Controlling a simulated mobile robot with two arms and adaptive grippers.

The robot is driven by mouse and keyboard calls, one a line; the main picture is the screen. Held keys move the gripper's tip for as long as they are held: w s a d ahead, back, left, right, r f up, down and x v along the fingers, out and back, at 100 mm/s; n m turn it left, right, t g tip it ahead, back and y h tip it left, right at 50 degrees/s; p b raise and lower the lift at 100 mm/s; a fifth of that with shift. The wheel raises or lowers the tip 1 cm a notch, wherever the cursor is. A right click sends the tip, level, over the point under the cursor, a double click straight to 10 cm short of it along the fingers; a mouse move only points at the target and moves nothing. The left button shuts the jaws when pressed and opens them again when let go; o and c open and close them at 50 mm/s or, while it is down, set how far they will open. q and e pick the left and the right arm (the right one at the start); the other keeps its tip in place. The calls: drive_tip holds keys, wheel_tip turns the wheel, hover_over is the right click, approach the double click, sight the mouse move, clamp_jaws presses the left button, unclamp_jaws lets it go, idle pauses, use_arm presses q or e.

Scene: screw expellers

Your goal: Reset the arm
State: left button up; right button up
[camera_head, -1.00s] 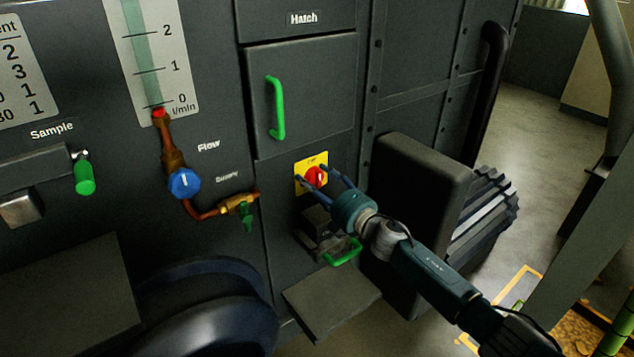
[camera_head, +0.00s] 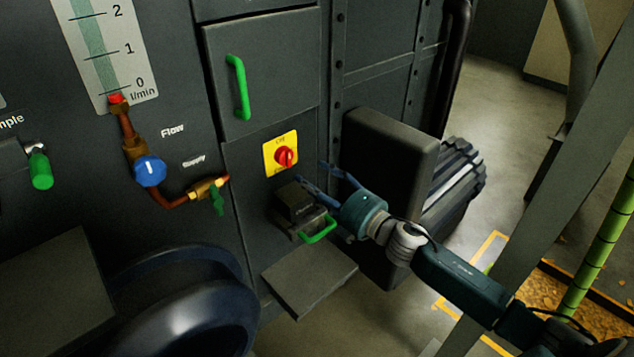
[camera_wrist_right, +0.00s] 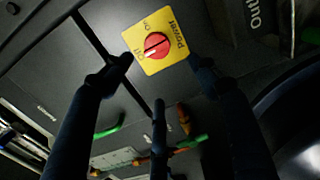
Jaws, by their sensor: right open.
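My right gripper (camera_head: 322,178) is open and empty in the head view, in front of the dark machine panel. Its arm comes in from the lower right. A red rotary switch (camera_head: 285,157) on a yellow plate (camera_head: 268,158) is left of and above the fingertips, and the fingers stand apart from it. In the right wrist view the red switch (camera_wrist_right: 157,46) shows between the spread fingers (camera_wrist_right: 155,75), toward the top. My left gripper is not in view.
Below the switch are a dark box with a green handle (camera_head: 320,230) and a flat ledge (camera_head: 308,275). A hatch with a green handle (camera_head: 238,88) is above. A dark block (camera_head: 385,190) sticks out behind the gripper. Floor (camera_head: 500,130) is free at right.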

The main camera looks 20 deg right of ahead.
drive_tip(key=shift+s, duration=0.15)
idle(0.3)
